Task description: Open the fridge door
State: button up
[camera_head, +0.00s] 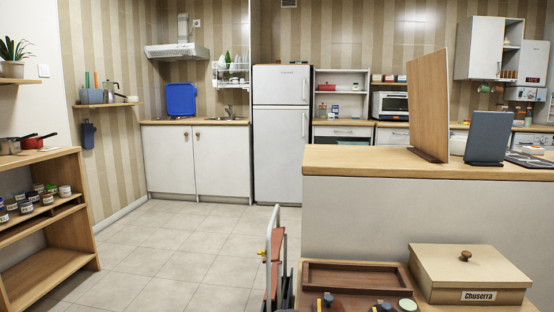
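The white fridge (279,155) stands against the far wall, between the sink counter and a shelf unit. It has a small upper door (280,86) and a taller lower door (277,160). Both doors look shut. A vertical handle (304,124) is on the right side of the lower door, and another handle (304,90) is on the right side of the upper door. My gripper is not in view, and nothing is seen touching the fridge.
Clear tiled floor (190,235) leads to the fridge. A kitchen island (400,218) stands at right, with a chopping board (430,105) upright on it. A folded step stool (275,255) and a box labelled Chuserra (470,275) are near. Wooden shelves (60,265) stand at left.

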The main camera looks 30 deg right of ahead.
aim_at(282, 133)
jog(key=u, duration=0.15)
jog(key=i, duration=4.4)
jog(key=z, duration=2.35)
jog(key=i, duration=3.1)
jog(key=u, duration=0.6)
